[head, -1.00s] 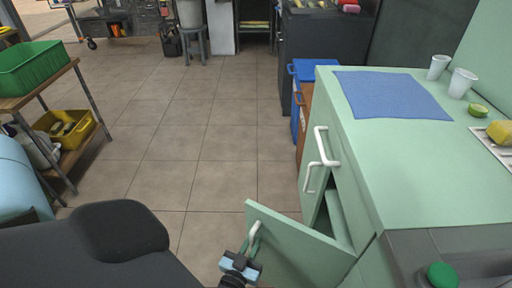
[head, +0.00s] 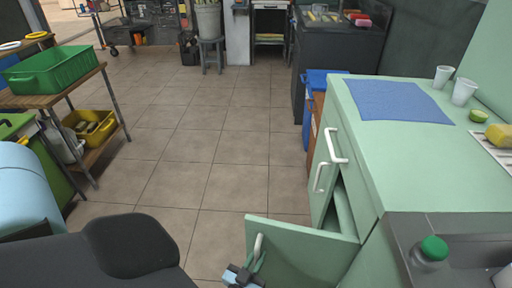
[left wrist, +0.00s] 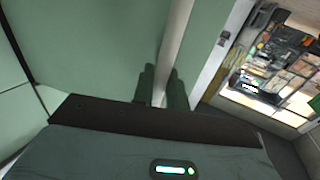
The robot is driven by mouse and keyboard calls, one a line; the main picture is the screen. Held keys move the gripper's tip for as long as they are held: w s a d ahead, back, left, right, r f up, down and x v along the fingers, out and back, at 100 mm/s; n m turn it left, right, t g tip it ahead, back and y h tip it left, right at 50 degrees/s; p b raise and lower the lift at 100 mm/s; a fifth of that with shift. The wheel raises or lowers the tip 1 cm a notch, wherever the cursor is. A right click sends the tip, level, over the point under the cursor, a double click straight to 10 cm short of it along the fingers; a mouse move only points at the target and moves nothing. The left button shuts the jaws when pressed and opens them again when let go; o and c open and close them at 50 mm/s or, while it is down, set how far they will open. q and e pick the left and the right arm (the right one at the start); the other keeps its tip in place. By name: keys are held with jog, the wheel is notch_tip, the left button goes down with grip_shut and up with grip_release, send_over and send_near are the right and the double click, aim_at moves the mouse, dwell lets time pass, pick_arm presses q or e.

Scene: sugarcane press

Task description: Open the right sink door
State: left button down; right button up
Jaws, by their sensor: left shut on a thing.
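The pale green sink door (head: 300,252) at the bottom of the head view stands swung out from its cabinet (head: 400,172), with a dark gap at its hinge side. Its white handle (head: 258,246) is near the door's free edge. My left gripper (head: 246,272) is shut on this handle, low in the head view. In the left wrist view, the green door surface (left wrist: 95,50) fills much of the picture and a pale bar runs down to the gripper. My right gripper is not in view.
A blue cloth (head: 398,101), white cups (head: 464,92) and a cut lime (head: 478,116) lie on the counter. A green-capped bottle (head: 432,252) stands by the sink. At left is a table with a green crate (head: 55,68). The tiled floor between is clear.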

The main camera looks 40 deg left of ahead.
pick_arm(q)
jog(key=shift+d+r, duration=0.1)
jog(key=shift+d, duration=0.05)
jog(key=c, duration=1.5)
grip_release()
